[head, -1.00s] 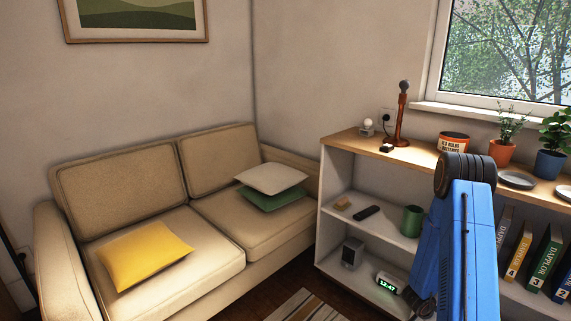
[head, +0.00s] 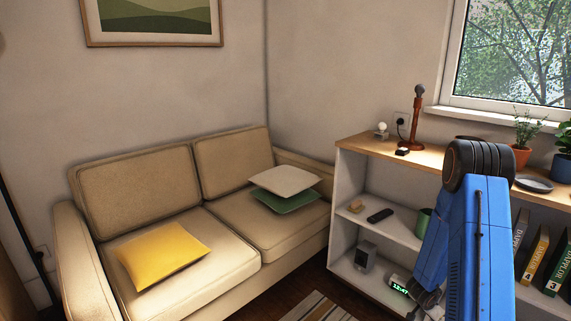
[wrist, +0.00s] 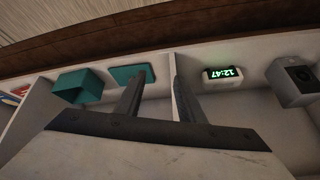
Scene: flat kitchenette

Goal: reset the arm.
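My blue arm (head: 478,245) rises at the right of the head view, in front of the shelf unit. My gripper (wrist: 157,85) shows in the wrist view with its two dark fingers apart and nothing held between them. A pale surface fills the lower part of that view, below the finger bases. The wrist view is upside down. Beyond the fingers are a teal box (wrist: 78,86), a flat teal thing (wrist: 133,74) and a lit clock (wrist: 222,73). In the head view my fingers cannot be made out.
The shelf unit (head: 345,200) bears a lamp stand (head: 416,118), a small bulb lamp (head: 381,130), a grey dish (head: 534,184), potted plants (head: 523,155) and books (head: 537,258). A green mug (head: 423,220) is partly behind my arm. A beige sofa (head: 225,215) stands left. A striped rug (head: 315,308) lies between.

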